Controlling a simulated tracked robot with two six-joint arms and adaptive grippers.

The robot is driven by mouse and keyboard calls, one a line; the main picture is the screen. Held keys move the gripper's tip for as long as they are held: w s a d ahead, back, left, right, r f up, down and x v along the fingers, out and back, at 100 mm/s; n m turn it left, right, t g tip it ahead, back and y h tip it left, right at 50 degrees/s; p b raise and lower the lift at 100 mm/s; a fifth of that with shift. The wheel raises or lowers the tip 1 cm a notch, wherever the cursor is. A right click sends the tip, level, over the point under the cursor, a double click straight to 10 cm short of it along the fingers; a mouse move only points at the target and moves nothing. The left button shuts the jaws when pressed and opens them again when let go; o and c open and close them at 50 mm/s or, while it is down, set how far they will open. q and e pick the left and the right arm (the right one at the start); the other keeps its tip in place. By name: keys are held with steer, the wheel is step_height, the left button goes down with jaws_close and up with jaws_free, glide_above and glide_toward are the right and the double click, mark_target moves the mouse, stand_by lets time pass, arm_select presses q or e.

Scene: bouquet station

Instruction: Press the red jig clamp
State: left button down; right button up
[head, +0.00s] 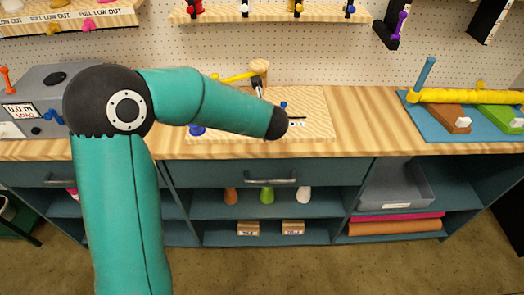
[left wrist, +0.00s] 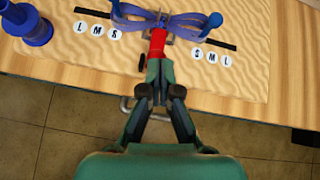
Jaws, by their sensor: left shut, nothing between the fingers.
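The red jig clamp (left wrist: 157,43) shows in the left wrist view as a short red bar at the middle of a light wooden board (left wrist: 110,60). Blue ribbon loops (left wrist: 145,21) spread to both sides at its far end. My left gripper (left wrist: 158,66) is shut and empty, with its tips at the near end of the red bar; they overlap it in the picture, but I cannot tell whether they touch. In the head view my left arm covers the gripper and the clamp. My right gripper is in neither view.
The board (head: 317,125) lies on the bench between a grey scale-like box (head: 40,84) and a blue tray (head: 420,125) with yellow, brown and green parts. Drawers and shelves are below.

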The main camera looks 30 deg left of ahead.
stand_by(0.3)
arm_select(q)
steer(key=s+d+r, duration=0.4)
steer(key=r, duration=0.5)
steer(key=shift+s+d+r, duration=0.2)
steer(key=shift+d+r, duration=0.05)
steer(key=shift+d, duration=0.15)
